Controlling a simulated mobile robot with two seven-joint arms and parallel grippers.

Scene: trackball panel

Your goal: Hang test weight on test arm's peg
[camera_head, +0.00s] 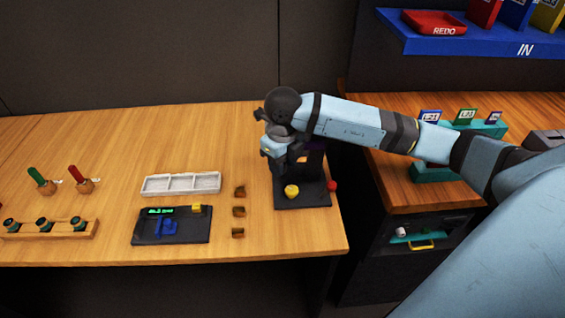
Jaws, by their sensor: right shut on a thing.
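My right gripper (277,158) reaches in from the right and points down beside the dark stand at the table's right end. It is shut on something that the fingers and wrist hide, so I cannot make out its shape. A yellow rounded piece (291,191) sits on the base, below the gripper. The test arm's peg and the test weight cannot be told apart here. My left gripper is not in view.
A red ball (332,186) is at the base's right edge. Three small brown blocks (239,211), a white divided tray (181,191) and a black panel (145,229) lie to the left. A blue shelf (480,46) hangs at upper right. Clear wood lies behind the tray.

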